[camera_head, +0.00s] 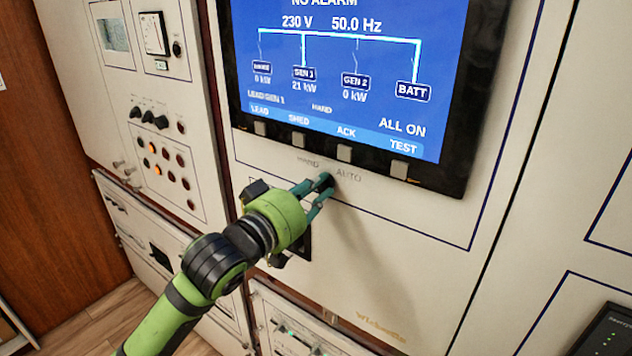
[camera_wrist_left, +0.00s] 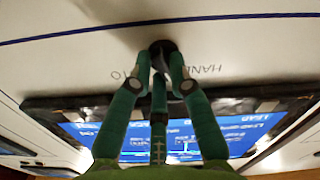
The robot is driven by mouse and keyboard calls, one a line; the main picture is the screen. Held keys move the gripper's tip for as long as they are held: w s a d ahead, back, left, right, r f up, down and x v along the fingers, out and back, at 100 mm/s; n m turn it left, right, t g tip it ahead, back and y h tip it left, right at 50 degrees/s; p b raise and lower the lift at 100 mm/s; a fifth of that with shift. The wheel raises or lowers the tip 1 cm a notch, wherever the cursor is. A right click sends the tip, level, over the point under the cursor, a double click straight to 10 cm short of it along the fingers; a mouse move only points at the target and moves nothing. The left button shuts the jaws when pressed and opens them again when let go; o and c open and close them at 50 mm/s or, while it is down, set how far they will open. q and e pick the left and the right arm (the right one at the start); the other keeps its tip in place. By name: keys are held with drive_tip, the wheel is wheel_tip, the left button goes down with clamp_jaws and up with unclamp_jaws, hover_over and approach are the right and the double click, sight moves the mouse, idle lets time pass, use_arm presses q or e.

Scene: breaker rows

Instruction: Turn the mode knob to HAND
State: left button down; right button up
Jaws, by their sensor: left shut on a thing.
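The mode knob (camera_head: 325,180) is a small dark knob on the cream panel just below the big screen. The label HAND (camera_head: 308,161) is at its upper left and AUTO (camera_head: 348,174) at its upper right. My left gripper (camera_head: 319,187) has its green fingers shut on the knob. In the left wrist view the picture is upside down; the dark knob (camera_wrist_left: 162,47) shows between the fingertips of the left gripper (camera_wrist_left: 162,70). The fingers hide part of the knob, and I cannot tell which way its pointer faces. My right gripper is not in view.
The screen (camera_head: 350,70) stands out above the knob with a row of square buttons (camera_head: 344,153) along its lower edge. A panel with small knobs and lamps (camera_head: 165,160) is at the left. The panel right of the knob is bare.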

use_arm(q)
drive_tip(key=shift+r+n+p, duration=0.2)
drive_tip(key=shift+n+p, duration=0.5)
drive_tip(key=shift+n, duration=0.4)
drive_tip(key=c, duration=1.1)
unclamp_jaws()
drive_tip(key=shift+c, duration=0.2)
drive_tip(key=shift+f, duration=0.1)
drive_tip(key=v, duration=1.2)
